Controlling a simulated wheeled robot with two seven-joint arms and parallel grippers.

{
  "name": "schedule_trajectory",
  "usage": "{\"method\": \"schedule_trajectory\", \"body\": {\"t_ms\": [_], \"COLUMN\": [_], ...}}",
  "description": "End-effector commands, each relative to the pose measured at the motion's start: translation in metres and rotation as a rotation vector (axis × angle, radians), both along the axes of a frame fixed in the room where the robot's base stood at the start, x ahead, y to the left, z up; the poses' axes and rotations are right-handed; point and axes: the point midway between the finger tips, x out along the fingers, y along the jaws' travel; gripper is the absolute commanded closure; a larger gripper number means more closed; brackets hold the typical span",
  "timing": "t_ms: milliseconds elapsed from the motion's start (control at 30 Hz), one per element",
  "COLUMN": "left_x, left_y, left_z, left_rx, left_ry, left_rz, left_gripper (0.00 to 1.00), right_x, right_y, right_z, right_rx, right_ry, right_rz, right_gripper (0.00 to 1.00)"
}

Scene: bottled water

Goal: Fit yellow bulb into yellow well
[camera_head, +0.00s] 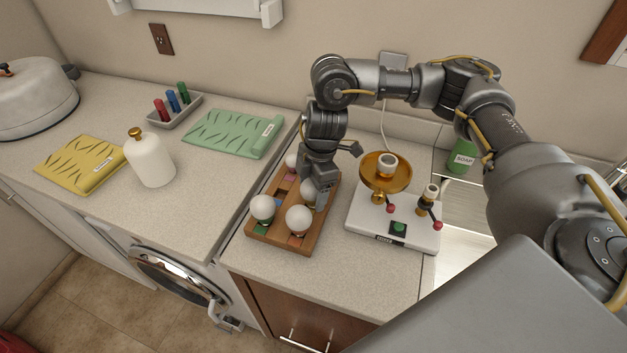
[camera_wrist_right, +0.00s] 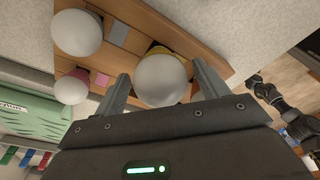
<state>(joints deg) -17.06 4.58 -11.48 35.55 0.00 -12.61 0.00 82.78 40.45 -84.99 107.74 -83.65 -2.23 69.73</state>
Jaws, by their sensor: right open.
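A wooden tray (camera_head: 272,240) holds several round white bulbs. In the right wrist view, one bulb (camera_wrist_right: 160,82) has a yellow collar at its base and sits over the tray. My right gripper (camera_wrist_right: 165,85) is open, with one finger on each side of this bulb. In the head view my right gripper (camera_head: 318,185) points down over the tray's right side and partly hides a bulb (camera_head: 308,196). Two bulbs stand at the tray's front, one on the left (camera_head: 263,207) and one on the right (camera_head: 299,219). I cannot tell which opening is the yellow well. My left gripper is not in view.
A white device (camera_head: 365,228) with a gold dish (camera_head: 378,182) and a green button (camera_head: 398,228) stands right of the tray. A soap bottle (camera_head: 461,157) is behind it.

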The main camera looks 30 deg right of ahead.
Motion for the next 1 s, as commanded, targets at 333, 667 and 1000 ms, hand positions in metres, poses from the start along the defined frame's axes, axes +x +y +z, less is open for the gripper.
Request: {"method": "schedule_trajectory", "body": {"t_ms": [333,667,1000], "left_x": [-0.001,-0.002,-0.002], "left_y": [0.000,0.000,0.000], "left_z": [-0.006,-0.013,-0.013], "left_rx": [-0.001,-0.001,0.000], "left_ry": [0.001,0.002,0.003], "left_rz": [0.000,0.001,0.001], "left_gripper": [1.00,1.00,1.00], "right_x": [0.001,0.000,-0.001], "right_y": [-0.009,-0.017,-0.019], "right_z": [0.055,0.109,0.121], "right_rx": [-0.001,-0.001,0.000], "right_ry": [-0.008,-0.003,0.001], "right_rz": [0.000,0.000,0.000], "right_gripper": [0.27,0.27,0.27]}}
